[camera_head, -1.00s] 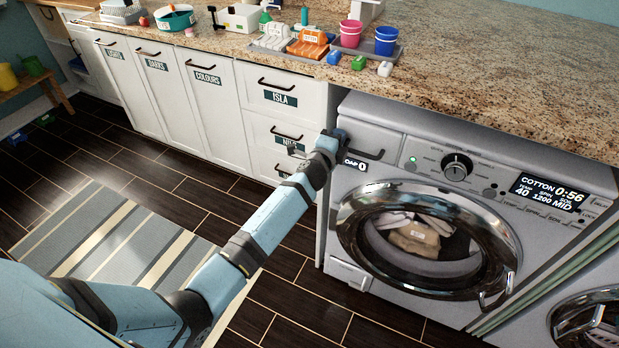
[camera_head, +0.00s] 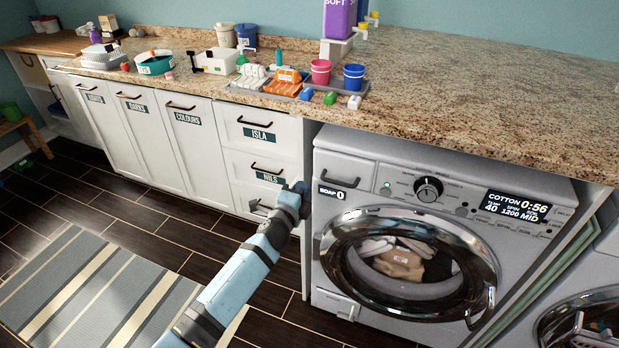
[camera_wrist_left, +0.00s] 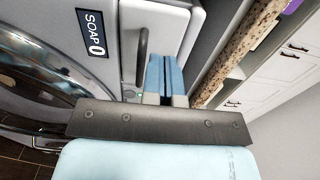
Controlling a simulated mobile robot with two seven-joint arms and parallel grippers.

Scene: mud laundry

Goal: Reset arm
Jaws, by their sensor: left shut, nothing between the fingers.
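My left arm reaches from the bottom of the head view to the front left edge of the washing machine (camera_head: 405,215). My left gripper (camera_head: 303,187) is mostly hidden behind its own wrist there. In the left wrist view its two blue fingers (camera_wrist_left: 165,75) are together and empty, beside the handle (camera_wrist_left: 142,55) of the soap drawer (camera_wrist_left: 93,33). I cannot tell whether they touch it. The washer's round door (camera_head: 410,265) is shut, with laundry behind the glass. My right gripper is not in view.
The granite counter (camera_head: 480,90) runs above the washer and the white labelled drawers (camera_head: 265,135). It holds pink and blue cups, trays and small items. A striped rug (camera_head: 95,295) lies on the dark floor. A second machine (camera_head: 590,320) stands at right.

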